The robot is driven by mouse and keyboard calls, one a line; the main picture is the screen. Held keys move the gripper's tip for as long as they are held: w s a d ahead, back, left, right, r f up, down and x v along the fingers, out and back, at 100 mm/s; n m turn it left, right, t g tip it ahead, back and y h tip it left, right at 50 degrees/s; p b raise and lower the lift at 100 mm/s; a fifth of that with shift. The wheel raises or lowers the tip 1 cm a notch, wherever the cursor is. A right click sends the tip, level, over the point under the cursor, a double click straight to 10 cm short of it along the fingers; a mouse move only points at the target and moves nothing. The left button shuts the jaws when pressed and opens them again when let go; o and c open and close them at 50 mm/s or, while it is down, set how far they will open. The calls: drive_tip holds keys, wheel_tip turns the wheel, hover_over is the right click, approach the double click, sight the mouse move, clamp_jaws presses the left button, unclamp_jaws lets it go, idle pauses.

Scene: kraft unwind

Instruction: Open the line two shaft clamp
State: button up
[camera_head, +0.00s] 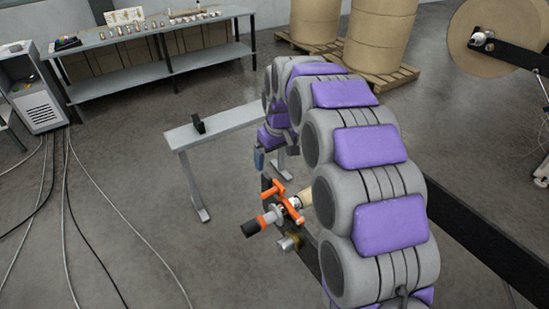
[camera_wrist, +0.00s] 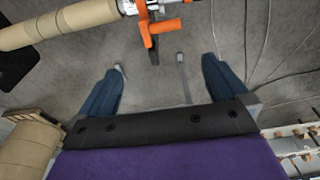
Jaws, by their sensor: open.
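The shaft clamp, with an orange handle (camera_head: 278,203), sits on the metal shaft end near the lower middle of the head view, left of my arm. A brown core (camera_head: 306,197) is beside it. In the wrist view the orange clamp (camera_wrist: 155,27) is at the top middle, with the long brown core (camera_wrist: 65,20) to its left. My gripper (camera_wrist: 165,82) has its two blue fingers spread wide and nothing between them. The clamp appears beyond the fingertips, apart from them. In the head view one blue finger (camera_head: 259,159) shows above the clamp; the rest is hidden by my arm.
A narrow grey bench (camera_head: 222,126) with a small black block (camera_head: 198,125) stands behind the clamp. A long worktable (camera_head: 150,48) and a cabinet with floor cables (camera_head: 36,100) are at left. Large rolls on a pallet (camera_head: 378,35) stand at back. Floor left of the clamp is clear.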

wheel_tip(320, 180, up, 6)
drive_tip(key=p, duration=0.2)
drive_tip(key=shift+r, duration=0.2)
idle(0.5)
drive_tip(key=shift+r, duration=0.1)
idle(0.4)
wheel_tip(320, 180, up, 17)
drive_tip(key=s+d+p, duration=0.1)
drive_tip(key=s, duration=0.1)
idle(0.5)
drive_tip(key=shift+d, duration=0.1)
